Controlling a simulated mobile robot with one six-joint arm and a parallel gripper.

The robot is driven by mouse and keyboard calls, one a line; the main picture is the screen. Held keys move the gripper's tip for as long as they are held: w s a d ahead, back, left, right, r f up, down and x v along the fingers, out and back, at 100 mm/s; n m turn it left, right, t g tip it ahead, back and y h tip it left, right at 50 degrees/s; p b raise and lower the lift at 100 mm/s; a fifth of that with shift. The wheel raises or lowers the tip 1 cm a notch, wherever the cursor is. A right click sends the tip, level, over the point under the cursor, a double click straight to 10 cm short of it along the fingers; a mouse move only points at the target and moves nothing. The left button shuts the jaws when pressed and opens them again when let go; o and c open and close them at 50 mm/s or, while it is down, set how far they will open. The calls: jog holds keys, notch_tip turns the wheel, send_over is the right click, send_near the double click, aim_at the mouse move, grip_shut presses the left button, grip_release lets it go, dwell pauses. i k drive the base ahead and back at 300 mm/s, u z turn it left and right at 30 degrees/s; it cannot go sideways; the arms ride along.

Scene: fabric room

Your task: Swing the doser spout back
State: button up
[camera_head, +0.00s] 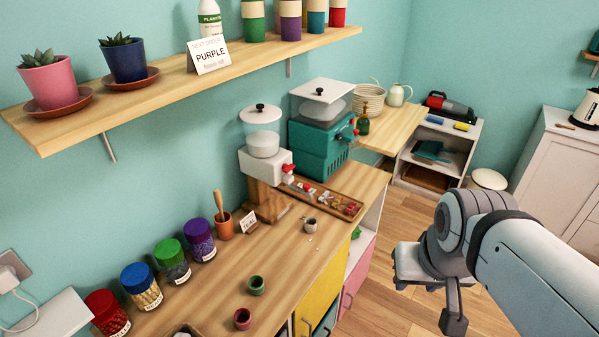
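The doser is a white box with a clear lidded hopper (263,136) on a wooden stand. Its red spout part (287,170) shows at the front right of the white box; the exact angle of the spout is too small to tell. My gripper (450,316) hangs over the floor at the right, well away from the doser and beyond the counter edge. One finger points down; the other is not clear, so I cannot tell how far it is open. Nothing shows held in it.
A teal machine (319,148) stands behind the doser. A wooden tray (345,205) of small items and a grey cup (310,225) lie in front. Several lidded jars (171,262) line the wall. A shelf (160,90) overhangs the counter. The floor (395,235) between is clear.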

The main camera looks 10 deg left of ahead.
aim_at(304, 191)
jog(key=u, duration=1.85)
jog(key=k, duration=0.85)
jog(key=z, duration=0.95)
jog(key=i, duration=1.05)
jog(key=z, duration=0.05)
